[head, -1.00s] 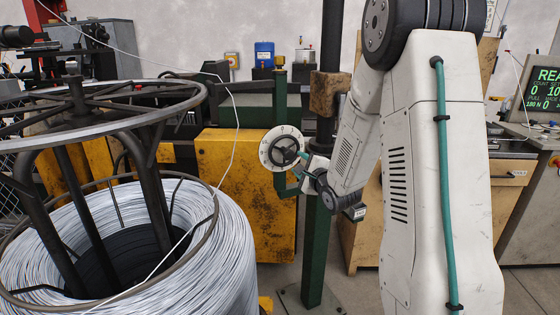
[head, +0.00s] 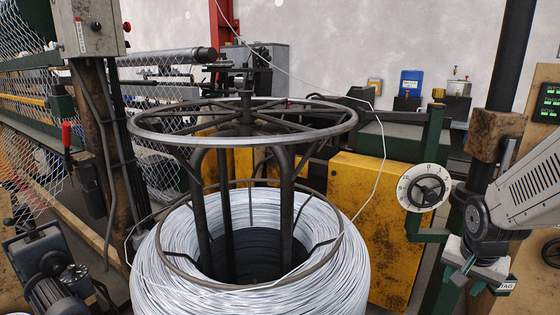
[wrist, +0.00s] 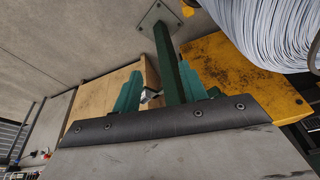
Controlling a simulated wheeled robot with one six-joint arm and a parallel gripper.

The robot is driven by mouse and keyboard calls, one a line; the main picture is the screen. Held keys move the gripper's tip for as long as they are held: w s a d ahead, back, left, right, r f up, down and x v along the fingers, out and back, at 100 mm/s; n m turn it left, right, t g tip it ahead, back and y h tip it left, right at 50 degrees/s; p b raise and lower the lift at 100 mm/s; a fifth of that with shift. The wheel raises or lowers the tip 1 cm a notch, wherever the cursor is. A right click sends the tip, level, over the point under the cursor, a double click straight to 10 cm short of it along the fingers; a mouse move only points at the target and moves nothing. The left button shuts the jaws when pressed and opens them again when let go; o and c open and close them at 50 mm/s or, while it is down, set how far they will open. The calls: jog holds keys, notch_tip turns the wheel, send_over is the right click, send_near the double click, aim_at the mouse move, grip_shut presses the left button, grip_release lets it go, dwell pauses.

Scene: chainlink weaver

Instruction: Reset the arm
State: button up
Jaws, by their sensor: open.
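My arm comes in from the right edge of the head view, and my gripper (head: 462,282) hangs at its end, pointing down. It is below and right of a white dial with a black handwheel (head: 426,188) on a green post, and looks apart from it. In the wrist view two teal fingers stand apart with nothing held between them, so my gripper (wrist: 160,72) is open. Past the fingers are a green post (wrist: 170,65), the floor and a yellow cabinet (wrist: 245,75).
A large coil of pale wire (head: 325,285) on a dark wheel-topped stand (head: 245,115) fills the middle. A yellow cabinet (head: 350,190) stands behind it. Chain-link mesh (head: 25,45) and a motor (head: 55,280) are at left. Bare floor (wrist: 60,60) shows in the wrist view.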

jog(key=s+a+r+n+y, duration=0.1)
jog(key=s+a+r+n, duration=0.3)
jog(key=s, duration=0.5)
jog(key=s+a+r+n+g+y, duration=0.1)
jog(key=s+a+r+n, duration=0.3)
jog(key=s+a+r, duration=0.5)
jog(key=shift+s+a+r+n+g, duration=0.3)
jog(key=shift+a, duration=0.55)
